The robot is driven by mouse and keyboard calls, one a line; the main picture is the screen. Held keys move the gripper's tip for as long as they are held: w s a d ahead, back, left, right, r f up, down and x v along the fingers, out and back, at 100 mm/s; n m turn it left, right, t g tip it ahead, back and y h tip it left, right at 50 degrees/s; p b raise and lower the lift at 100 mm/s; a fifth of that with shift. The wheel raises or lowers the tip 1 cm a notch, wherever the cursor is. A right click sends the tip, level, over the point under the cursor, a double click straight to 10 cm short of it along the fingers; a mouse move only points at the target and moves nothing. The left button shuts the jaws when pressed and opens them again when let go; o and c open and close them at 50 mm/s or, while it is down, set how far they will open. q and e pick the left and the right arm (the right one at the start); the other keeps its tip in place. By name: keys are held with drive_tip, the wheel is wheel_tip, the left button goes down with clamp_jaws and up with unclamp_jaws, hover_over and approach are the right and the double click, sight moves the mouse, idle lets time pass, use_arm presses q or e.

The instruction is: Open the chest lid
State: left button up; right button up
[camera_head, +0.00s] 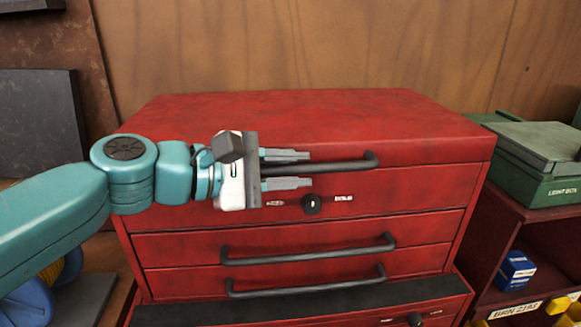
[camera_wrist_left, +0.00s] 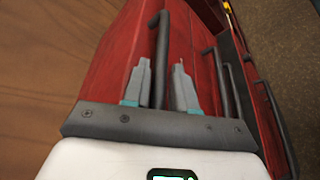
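The red chest (camera_head: 420,200) stands ahead with its lid (camera_head: 310,112) down. A dark bar handle (camera_head: 345,164) runs across the lid's front; its right end shows and its left end is hidden behind my gripper. My left gripper (camera_head: 308,169) comes in from the left at the lid's front. Its two fingers are apart, one above and one below the handle. In the left wrist view the handle (camera_wrist_left: 161,50) passes between the fingertips (camera_wrist_left: 162,68), with small gaps seen beside it. My right gripper is in neither view.
Below the lid are a round lock (camera_head: 312,204) and drawers with dark handles (camera_head: 310,251). A wooden wall (camera_head: 300,40) stands close behind the chest.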

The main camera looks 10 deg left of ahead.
use_arm(q)
drive_tip(key=shift+w, duration=0.1)
drive_tip(key=shift+c, duration=0.2)
drive_tip(key=shift+d, duration=0.1)
clamp_jaws()
drive_tip(key=w+a+r+p, duration=0.1)
drive_tip(key=w+r+p, duration=0.1)
drive_tip(key=r+p, duration=0.5)
drive_tip(key=w+r+p, duration=0.3)
drive_tip(key=r+p, duration=0.4)
drive_tip(key=w+a+r+n+p, duration=0.1)
drive_tip(key=w+r+p, duration=0.2)
drive_tip(key=r+p, duration=0.4)
drive_tip(key=shift+a+r+g, duration=0.15)
drive_tip(key=shift+a+g, duration=0.15)
drive_tip(key=shift+a, duration=0.05)
drive_tip(key=shift+o, duration=0.2)
unclamp_jaws()
drive_tip(key=shift+a, duration=0.1)
